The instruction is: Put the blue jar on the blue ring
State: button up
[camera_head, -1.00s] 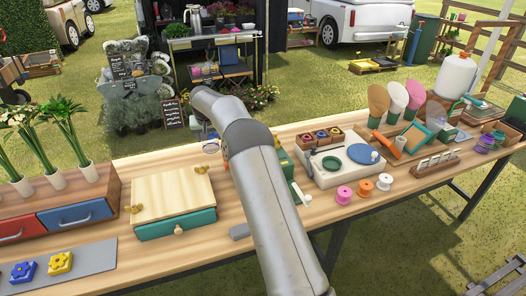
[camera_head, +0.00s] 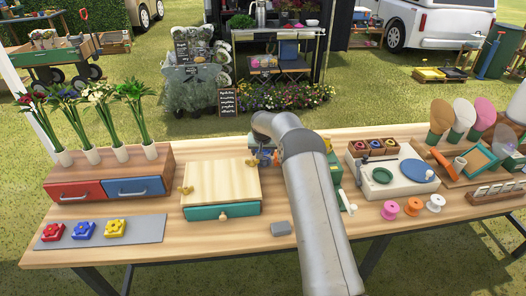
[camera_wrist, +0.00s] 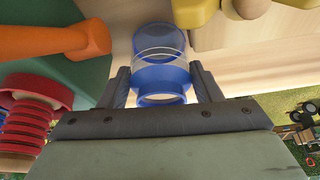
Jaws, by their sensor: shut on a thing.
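In the wrist view, a see-through blue jar (camera_wrist: 160,62) with a clear band sits between the two fingers of my gripper (camera_wrist: 163,88). The gripper is shut on it. In the head view, my arm hides most of the gripper; a bit of blue (camera_head: 265,156) shows by the right knob of the wooden box. Red (camera_head: 53,231), blue (camera_head: 85,229) and yellow (camera_head: 116,228) flower-shaped pieces lie on a grey mat (camera_head: 147,231) at the front left. I cannot tell whether the blue piece is the blue ring.
The wooden box (camera_head: 220,182) with yellow knobs and a green drawer stands left of my arm. A chest (camera_head: 110,172) with red and blue drawers holds flower stems behind the mat. A white unit (camera_head: 395,184) and several spools stand right.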

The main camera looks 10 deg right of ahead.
jog(key=shift+f, duration=0.15)
jog(key=o, duration=1.1)
